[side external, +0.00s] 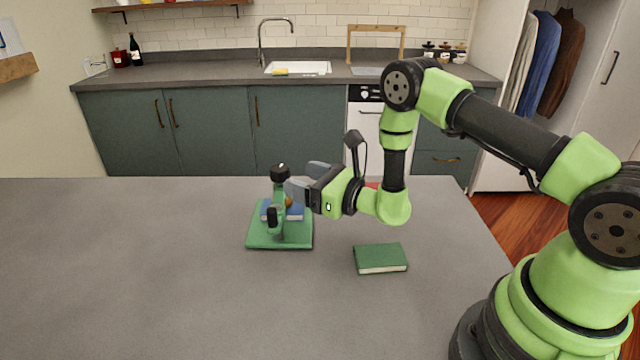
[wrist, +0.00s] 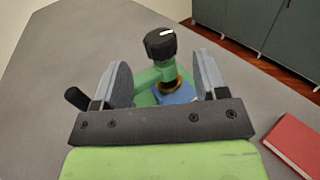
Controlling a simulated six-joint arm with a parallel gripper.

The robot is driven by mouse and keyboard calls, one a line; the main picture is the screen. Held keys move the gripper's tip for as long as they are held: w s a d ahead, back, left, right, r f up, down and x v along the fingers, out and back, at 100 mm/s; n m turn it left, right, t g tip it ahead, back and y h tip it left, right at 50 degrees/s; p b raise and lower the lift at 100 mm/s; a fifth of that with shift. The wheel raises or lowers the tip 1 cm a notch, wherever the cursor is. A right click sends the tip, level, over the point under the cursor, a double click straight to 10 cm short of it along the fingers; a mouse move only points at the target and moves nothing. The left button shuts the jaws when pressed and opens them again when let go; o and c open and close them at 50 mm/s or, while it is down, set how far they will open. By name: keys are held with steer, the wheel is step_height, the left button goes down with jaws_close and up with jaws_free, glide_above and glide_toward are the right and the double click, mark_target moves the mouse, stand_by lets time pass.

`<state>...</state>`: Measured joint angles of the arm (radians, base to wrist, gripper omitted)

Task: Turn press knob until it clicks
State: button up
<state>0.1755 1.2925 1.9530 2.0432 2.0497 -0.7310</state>
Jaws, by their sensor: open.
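A green press (side external: 263,240) stands on the grey table, with a black knob (side external: 280,172) on top and a black side handle (side external: 272,217). A blue item (side external: 296,213) lies on its base under a brown round part. My gripper (side external: 298,187) is level and just right of the knob, its fingers pointing at the press. In the wrist view the knob (wrist: 160,44) has a white mark and shows beyond and between the two spread fingers (wrist: 162,68). The fingers are open and hold nothing. Whether a fingertip touches the press I cannot tell.
A green book (side external: 380,255) lies on the table right of the press, below my arm. A red book (wrist: 296,143) lies at the right in the wrist view. The table's left side (side external: 120,260) is clear. A kitchen counter (side external: 200,75) stands behind.

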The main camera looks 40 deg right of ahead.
steer(key=shift+v, duration=1.85)
steer(key=w+a+r+n+g+y, duration=0.2)
steer(key=a+r+n+y, duration=0.2)
steer(key=a+n+y, duration=0.3)
steer(key=n+g+h, duration=0.8)
steer(key=n+g, duration=0.4)
steer(key=n, duration=2.3)
glide_toward(280, 168)
steer(key=x, duration=0.9)
steer(key=shift+f, duration=0.1)
steer(key=shift+c, duration=0.3)
